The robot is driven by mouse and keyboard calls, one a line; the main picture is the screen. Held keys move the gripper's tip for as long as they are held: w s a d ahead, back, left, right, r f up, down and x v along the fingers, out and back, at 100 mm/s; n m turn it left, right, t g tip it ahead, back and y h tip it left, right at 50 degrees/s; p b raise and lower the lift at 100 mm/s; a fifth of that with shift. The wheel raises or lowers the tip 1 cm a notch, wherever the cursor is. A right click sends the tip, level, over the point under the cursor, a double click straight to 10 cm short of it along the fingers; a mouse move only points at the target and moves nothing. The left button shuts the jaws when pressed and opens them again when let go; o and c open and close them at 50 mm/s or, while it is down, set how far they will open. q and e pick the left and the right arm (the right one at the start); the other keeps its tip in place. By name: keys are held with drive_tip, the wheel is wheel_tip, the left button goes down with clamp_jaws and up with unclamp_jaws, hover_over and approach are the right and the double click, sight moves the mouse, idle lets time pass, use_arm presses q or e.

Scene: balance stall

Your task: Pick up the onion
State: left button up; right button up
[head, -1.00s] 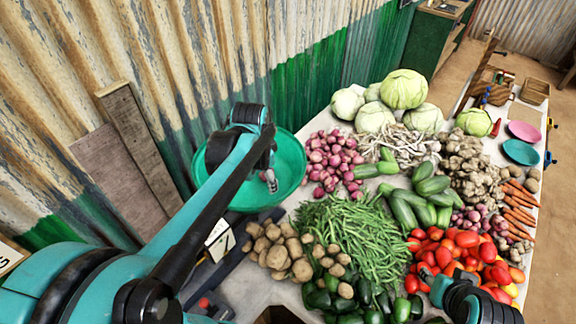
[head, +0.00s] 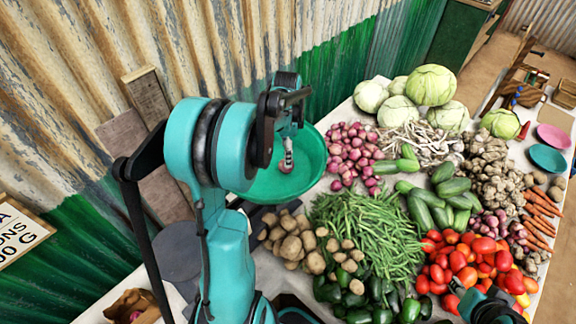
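My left gripper (head: 287,151) hangs over the green basin (head: 316,172) on the far side of the table. Its fingers are shut on a small pinkish onion (head: 286,166), partly hidden by the fingertips. A heap of red onions (head: 352,152) lies on the table just right of the basin, apart from the gripper. My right gripper (head: 460,286) is at the bottom right, beside the tomatoes. Its fingers are too small and cut off to tell whether they are open.
A brown paper bag (head: 128,302) with something pink inside stands at the bottom left, below a sign (head: 18,232). Potatoes (head: 290,240), green beans (head: 365,232), tomatoes (head: 465,265) and cabbages (head: 432,86) crowd the table. A corrugated wall stands close behind the basin.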

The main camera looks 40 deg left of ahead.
use_arm(q)
drive_tip(key=f, duration=0.3)
drive_tip(key=f+b, duration=0.1)
drive_tip(key=f, duration=0.1)
drive_tip(key=shift+s+d, duration=0.1)
drive_tip(key=shift+s, duration=0.15)
drive_tip(key=c, duration=1.3)
